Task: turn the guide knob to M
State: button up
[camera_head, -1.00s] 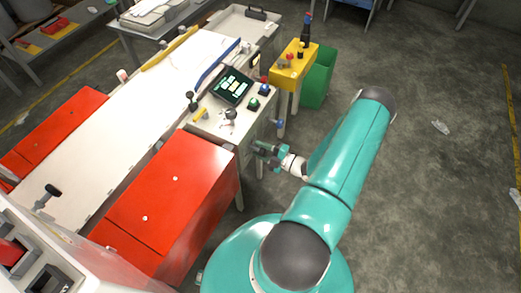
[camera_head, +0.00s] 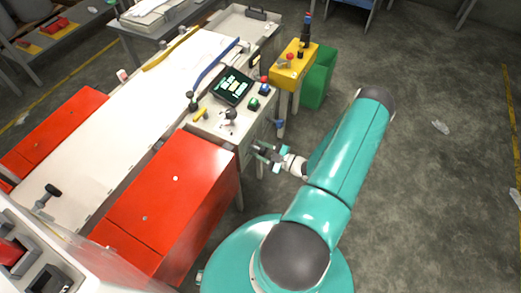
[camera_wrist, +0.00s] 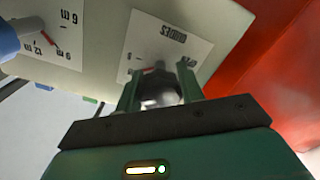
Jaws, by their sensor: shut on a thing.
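The guide knob (camera_wrist: 160,92) shows in the wrist view as a grey, rounded knob in front of a white plate (camera_wrist: 172,42) marked GUIDES, which appears upside down. A bit of red pointer shows at the knob's edge. My gripper (camera_wrist: 158,88) is shut on the knob, with one green finger on each side. The letter marks on the plate are partly hidden by the fingers, so I cannot read the pointer's setting. In the head view my gripper (camera_head: 262,153) is at the side of the control stand, and the knob is not discernible there.
A second dial plate (camera_wrist: 50,40) with numbers and a blue knob (camera_wrist: 8,40) lie at the wrist view's left. The control stand's top carries a screen (camera_head: 232,87) and buttons. Red covers (camera_head: 172,190) stand to its left. A yellow button box (camera_head: 293,68) and green bin (camera_head: 318,78) stand behind.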

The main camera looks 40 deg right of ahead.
jog(key=o, duration=1)
jog(key=shift+s, duration=0.1)
jog(key=v, duration=1.3)
jog(key=shift+s, duration=0.35)
